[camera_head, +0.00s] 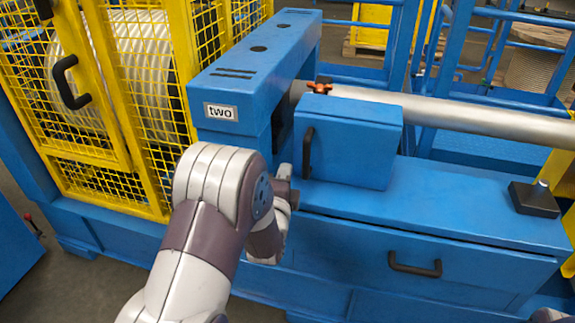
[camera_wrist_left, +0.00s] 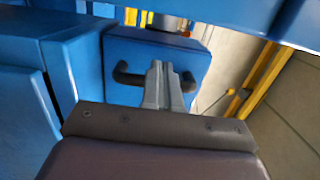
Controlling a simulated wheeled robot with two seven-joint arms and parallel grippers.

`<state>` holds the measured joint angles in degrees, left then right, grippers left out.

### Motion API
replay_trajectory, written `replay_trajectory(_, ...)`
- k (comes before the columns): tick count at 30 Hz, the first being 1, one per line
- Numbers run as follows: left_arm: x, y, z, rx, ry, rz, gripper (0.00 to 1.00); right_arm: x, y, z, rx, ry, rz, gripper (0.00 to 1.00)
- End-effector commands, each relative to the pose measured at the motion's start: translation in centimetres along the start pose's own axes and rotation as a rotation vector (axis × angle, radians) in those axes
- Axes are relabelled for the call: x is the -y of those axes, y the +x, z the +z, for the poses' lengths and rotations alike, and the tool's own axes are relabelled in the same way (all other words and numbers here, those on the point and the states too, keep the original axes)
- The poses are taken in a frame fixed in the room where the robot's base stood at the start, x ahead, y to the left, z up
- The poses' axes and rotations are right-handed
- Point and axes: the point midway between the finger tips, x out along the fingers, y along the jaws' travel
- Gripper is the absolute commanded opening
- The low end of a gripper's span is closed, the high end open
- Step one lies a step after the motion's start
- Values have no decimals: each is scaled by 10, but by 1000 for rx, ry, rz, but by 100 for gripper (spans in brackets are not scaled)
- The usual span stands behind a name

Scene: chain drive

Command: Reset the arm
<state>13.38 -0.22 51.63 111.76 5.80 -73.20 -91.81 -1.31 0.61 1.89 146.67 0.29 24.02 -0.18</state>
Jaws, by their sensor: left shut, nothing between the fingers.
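My left arm comes in from the lower left, and its gripper (camera_head: 286,187) is just left of and below the black handle (camera_head: 307,154) of the small blue box (camera_head: 355,140). In the left wrist view the gripper's fingers (camera_wrist_left: 164,85) are together with nothing between them. They stand in front of the middle of a black handle (camera_wrist_left: 187,82) on a blue panel (camera_wrist_left: 150,48) and hide part of it. I cannot tell whether they touch it. The box door looks closed. My right gripper is not in view.
A blue housing labelled "two" (camera_head: 221,112) stands behind my arm. A yellow mesh cage (camera_head: 130,90) is at the left. A silver shaft (camera_head: 450,112) runs right from the housing. A drawer handle (camera_head: 414,266) is at lower right.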

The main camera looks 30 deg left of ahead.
Motion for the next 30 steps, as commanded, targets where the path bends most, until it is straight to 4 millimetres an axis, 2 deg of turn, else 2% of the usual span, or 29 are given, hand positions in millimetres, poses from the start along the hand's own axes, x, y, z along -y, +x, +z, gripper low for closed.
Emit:
replay_trajectory(3,2,-24,2,0,0,2,0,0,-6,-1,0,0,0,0)
replay_trajectory(9,0,-57,6,-1,0,2,0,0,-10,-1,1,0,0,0)
replay_trajectory(17,-1,-66,6,-1,-2,2,0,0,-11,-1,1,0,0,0)
replay_trajectory(19,-5,-66,6,0,-53,18,0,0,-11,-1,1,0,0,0)
replay_trajectory(20,-12,-66,6,1,-106,55,0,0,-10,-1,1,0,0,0)
replay_trajectory(22,-51,-75,5,27,-298,248,0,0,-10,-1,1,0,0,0)
replay_trajectory(25,-98,-101,-2,164,-639,593,0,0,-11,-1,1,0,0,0)
replay_trajectory(27,-116,-128,-11,307,-827,806,0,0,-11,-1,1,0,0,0)
replay_trajectory(30,-124,-170,-22,536,-990,1030,0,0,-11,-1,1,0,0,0)
